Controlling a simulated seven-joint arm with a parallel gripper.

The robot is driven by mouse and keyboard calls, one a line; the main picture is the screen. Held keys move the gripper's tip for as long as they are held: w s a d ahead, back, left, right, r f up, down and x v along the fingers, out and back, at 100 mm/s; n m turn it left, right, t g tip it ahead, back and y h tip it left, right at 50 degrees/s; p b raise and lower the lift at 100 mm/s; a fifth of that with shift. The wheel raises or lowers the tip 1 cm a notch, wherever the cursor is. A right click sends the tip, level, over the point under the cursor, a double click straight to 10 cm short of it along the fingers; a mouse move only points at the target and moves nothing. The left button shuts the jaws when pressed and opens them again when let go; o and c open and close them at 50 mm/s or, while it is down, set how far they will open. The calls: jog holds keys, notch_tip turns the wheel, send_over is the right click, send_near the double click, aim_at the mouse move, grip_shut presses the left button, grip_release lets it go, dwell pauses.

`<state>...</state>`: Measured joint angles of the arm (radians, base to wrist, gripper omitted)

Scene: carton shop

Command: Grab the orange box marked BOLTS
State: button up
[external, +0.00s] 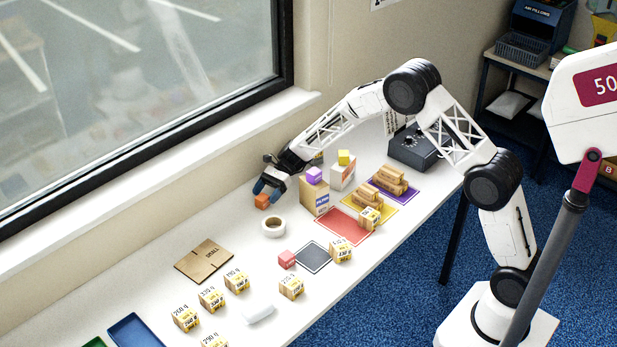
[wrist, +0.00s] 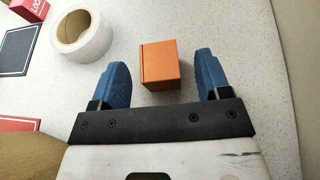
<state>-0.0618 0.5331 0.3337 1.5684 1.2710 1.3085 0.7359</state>
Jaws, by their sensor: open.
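A small orange box (external: 262,201) sits on the white table near the window-side edge, under my gripper (external: 266,188). In the wrist view the orange box (wrist: 160,66) lies between the two blue fingertips of my gripper (wrist: 160,75), toward their ends. The fingers are apart, with a gap on each side of the box. No lettering is legible on the faces of the box that show.
A tape roll (external: 273,227) stands close by, with a cardboard carton (external: 316,197) topped by a purple cube (external: 314,174) to the right. A red box (external: 287,259) sits nearer the front. A flat carton (external: 204,260) lies to the left.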

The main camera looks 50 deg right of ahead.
aim_at(264, 196)
jog(key=shift+x, duration=1.75)
jog(key=c, duration=1.1)
jog(key=shift+r, duration=0.15)
notch_tip(264, 196, up, 18)
jog(key=shift+f, duration=0.15)
